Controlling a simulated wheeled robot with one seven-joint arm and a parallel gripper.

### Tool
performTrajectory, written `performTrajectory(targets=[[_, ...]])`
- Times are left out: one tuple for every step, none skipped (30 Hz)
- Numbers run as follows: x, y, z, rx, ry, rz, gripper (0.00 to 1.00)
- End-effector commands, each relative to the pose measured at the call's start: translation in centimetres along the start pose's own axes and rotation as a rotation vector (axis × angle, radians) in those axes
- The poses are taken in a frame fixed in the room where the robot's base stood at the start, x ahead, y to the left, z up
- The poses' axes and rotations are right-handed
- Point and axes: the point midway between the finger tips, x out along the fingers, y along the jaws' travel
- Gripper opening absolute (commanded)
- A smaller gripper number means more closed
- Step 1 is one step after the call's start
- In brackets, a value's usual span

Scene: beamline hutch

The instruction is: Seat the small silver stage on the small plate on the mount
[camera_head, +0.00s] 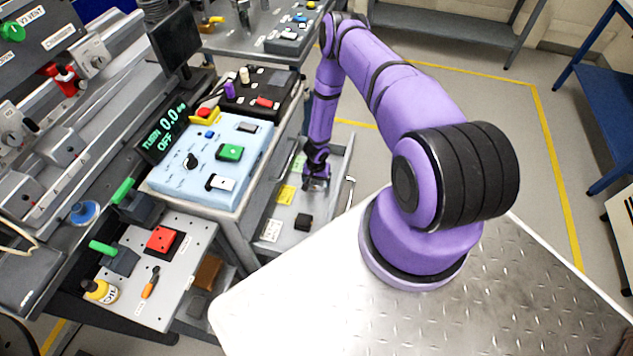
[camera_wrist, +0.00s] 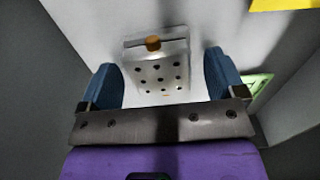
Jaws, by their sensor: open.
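In the wrist view the small silver stage (camera_wrist: 155,75) is a bright block with several dark holes and a brass-coloured knob at its far end. It lies on a pale grey surface. My gripper (camera_wrist: 160,66) is open, with one blue-padded finger on each side of the stage and a visible gap on both sides. In the head view my gripper (camera_head: 316,182) reaches down into an open drawer (camera_head: 322,219) at the trolley's side and hides the stage. I cannot pick out the small plate or its mount with certainty.
The trolley with the light-blue control box (camera_head: 207,160) stands left of my arm. A perforated bench (camera_head: 185,262) carries a red block (camera_head: 161,239) and green-handled clamps.

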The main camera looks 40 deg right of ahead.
Motion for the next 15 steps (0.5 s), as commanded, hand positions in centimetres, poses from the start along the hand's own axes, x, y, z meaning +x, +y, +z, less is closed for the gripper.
performTrajectory(targets=[[-1.0, -0.1, -0.1, -0.003, 0.002, -0.001, 0.89], [-1.6, -0.1, -0.1, -0.004, 0.003, -0.001, 0.89], [-2.3, -0.2, -0.3, -0.004, 0.004, 0.0, 0.89], [-2.8, -0.2, -0.3, -0.005, 0.003, 0.0, 0.89], [-3.4, -0.3, -0.4, -0.006, 0.003, -0.001, 0.89], [-4.1, -0.3, -0.5, -0.005, 0.003, -0.001, 0.89], [-4.6, -0.3, -0.6, -0.004, 0.003, 0.0, 0.89], [-5.1, -0.2, -0.6, -0.002, 0.002, 0.0, 0.89], [-5.8, -0.2, -0.6, -0.003, 0.003, -0.001, 0.89], [-6.3, -0.2, -0.5, -0.003, 0.002, 0.0, 0.89], [-6.8, -0.2, -0.6, -0.002, 0.002, 0.0, 0.89], [-7.3, -0.2, -0.5, -0.002, 0.002, 0.0, 0.89], [-7.7, -0.2, -0.5, -0.003, 0.001, 0.0, 0.89], [-8.0, -0.2, -0.5, -0.003, 0.001, 0.0, 0.89], [-8.4, -0.3, -0.5, -0.003, 0.002, -0.001, 0.89]])
